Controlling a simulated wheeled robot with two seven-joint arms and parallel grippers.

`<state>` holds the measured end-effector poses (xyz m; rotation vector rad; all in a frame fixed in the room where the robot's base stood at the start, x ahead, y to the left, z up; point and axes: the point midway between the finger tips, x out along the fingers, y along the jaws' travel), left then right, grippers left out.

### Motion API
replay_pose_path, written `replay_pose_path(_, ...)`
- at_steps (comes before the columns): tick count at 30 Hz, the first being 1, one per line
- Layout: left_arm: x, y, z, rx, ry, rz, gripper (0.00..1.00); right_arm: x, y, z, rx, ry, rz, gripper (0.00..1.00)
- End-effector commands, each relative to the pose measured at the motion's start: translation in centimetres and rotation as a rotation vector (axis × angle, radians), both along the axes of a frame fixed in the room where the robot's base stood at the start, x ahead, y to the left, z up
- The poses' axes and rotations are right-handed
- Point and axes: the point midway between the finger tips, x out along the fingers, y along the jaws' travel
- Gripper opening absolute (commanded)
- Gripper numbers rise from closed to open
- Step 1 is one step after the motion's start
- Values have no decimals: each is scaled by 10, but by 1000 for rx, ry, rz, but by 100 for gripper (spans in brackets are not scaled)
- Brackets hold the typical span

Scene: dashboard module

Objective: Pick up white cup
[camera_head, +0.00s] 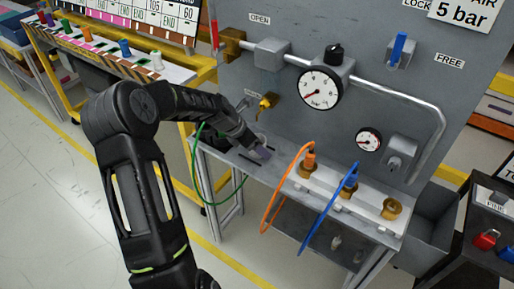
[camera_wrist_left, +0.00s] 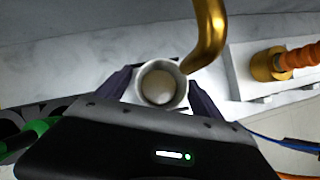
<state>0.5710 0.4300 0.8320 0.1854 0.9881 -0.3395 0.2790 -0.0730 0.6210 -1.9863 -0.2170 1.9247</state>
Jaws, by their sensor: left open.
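The white cup (camera_wrist_left: 162,72) is in the left wrist view, seen from above with its round opening facing the camera. It stands on the grey bench top below the curved brass spout. My left gripper (camera_wrist_left: 160,92) is open, with one dark finger on each side of the cup. I cannot tell whether the fingers touch it. In the head view my left gripper (camera_head: 262,152) is low over the bench's left end, and I cannot make out the cup there; the hand seems to hide it. My right gripper is in neither view.
A brass tap (camera_head: 266,102) sticks out from the grey panel (camera_head: 290,25) just behind the hand; its spout (camera_wrist_left: 209,30) is close to the cup. A green hose (camera_head: 196,165) hangs by my wrist. Orange (camera_head: 275,195) and blue (camera_head: 325,215) hoses are to the right.

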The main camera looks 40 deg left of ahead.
Motion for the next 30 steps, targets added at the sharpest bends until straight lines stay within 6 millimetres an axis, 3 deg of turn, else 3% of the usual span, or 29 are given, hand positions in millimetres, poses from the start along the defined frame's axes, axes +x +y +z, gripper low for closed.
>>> replay_pose_path(4, 0, 0, 0, 0, 0, 0, 73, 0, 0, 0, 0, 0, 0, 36)
replay_pose_path(26, 0, 0, 0, 0, 0, 0, 13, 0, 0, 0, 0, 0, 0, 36)
replay_pose_path(30, 0, 0, 0, 0, 0, 0, 12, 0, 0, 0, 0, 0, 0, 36)
